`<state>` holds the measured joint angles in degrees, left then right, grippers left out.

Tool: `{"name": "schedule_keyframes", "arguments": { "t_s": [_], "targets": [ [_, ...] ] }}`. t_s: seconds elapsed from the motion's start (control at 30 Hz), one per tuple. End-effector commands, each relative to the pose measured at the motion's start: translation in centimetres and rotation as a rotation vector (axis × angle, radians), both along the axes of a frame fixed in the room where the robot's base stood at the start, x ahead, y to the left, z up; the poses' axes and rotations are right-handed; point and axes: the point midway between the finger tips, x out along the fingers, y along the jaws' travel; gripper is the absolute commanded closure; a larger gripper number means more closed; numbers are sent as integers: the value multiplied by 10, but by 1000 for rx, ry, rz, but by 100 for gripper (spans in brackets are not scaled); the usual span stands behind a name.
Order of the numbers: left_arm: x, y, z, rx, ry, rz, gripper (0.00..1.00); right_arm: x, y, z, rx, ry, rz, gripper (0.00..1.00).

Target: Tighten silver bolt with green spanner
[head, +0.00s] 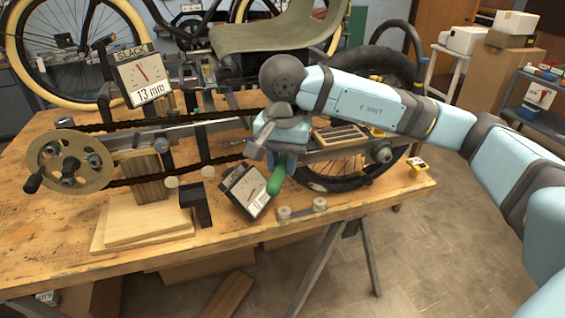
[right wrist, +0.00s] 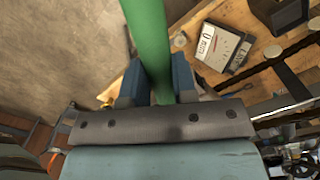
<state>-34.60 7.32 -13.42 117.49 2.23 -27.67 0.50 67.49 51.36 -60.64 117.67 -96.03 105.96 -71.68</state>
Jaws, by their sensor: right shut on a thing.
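My right gripper (head: 283,162) is shut on the green spanner (head: 276,181) above the workbench, near the middle of the head view. The spanner's green handle hangs below the fingers there, in front of the rear wheel. In the right wrist view the green handle (right wrist: 150,40) runs up from between the two blue fingers (right wrist: 157,85) to the top edge. The spanner's working end is not clear in either view. I cannot make out the silver bolt for certain; my gripper and arm cover part of the frame. My left gripper is not in view.
A dial (head: 247,190) leans on the bench beside the spanner handle. A slack gauge (head: 144,78) reading 13 mm stands at the left. A chain (head: 150,176) runs from the crank sprocket (head: 70,162) towards the wheel (head: 345,172). Pale round pieces (head: 302,209) lie near the front edge.

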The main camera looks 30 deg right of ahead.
Motion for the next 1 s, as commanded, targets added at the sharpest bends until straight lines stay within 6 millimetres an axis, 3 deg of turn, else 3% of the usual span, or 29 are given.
{"name": "schedule_keyframes", "arguments": {
  "t_s": [0.4, 1.0],
  "targets": [
    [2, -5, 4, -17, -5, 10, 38, 0, 0, 1, 0, -1, 0, 100],
    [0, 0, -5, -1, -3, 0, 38, 0, 0, 1, 0, -1, 0, 100]
  ]
}}
